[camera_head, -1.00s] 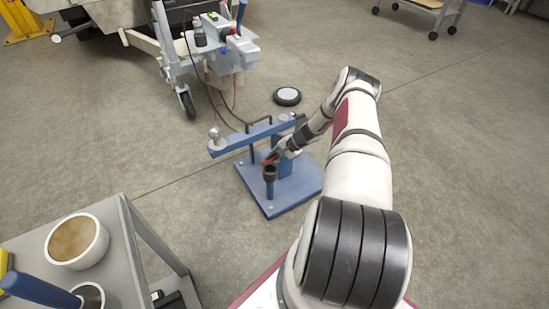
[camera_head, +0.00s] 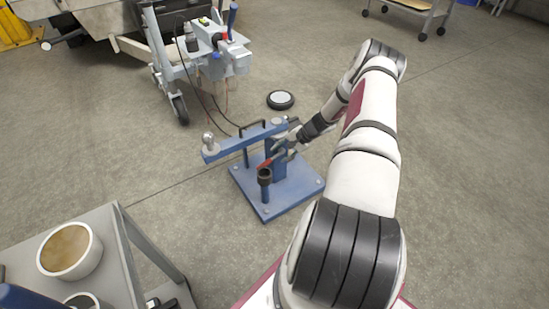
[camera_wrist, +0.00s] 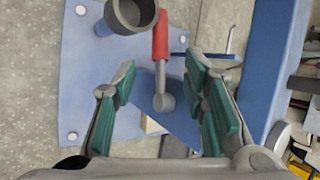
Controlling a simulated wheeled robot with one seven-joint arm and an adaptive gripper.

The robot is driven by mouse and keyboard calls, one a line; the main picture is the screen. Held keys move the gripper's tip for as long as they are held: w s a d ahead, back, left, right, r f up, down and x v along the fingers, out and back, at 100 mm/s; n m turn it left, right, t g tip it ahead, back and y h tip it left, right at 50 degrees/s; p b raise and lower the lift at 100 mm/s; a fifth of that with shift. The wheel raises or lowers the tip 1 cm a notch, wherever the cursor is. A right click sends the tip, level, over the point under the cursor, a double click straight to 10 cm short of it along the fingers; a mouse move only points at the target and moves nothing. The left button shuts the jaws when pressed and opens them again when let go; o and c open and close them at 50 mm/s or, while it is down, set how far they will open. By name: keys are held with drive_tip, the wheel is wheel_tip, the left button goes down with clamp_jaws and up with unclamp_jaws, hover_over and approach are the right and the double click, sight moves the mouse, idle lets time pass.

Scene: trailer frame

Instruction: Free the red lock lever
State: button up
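The red lock lever (camera_wrist: 160,38) has a red grip on a grey shaft. The shaft ends at a round grey pivot on the blue stand. In the head view the lever (camera_head: 265,164) points down-left, close to a dark cup on a blue post. My gripper (camera_wrist: 160,72) is open, its two green-padded fingers spread either side of the lever's shaft in the wrist picture. Gaps show on both sides, and I see no contact. In the head view my gripper (camera_head: 292,147) is right of the lever, beside the stand's upright, partly hidden by it.
The blue hitch bar (camera_head: 240,141) with a ball end runs above the stand's base plate (camera_head: 297,198). The dark cup (camera_wrist: 135,14) stands close left of the grip. A grey cart (camera_head: 125,250) with pots is at lower left. Open floor lies to the right.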

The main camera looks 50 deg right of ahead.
drive_tip(key=shift+v, duration=1.35)
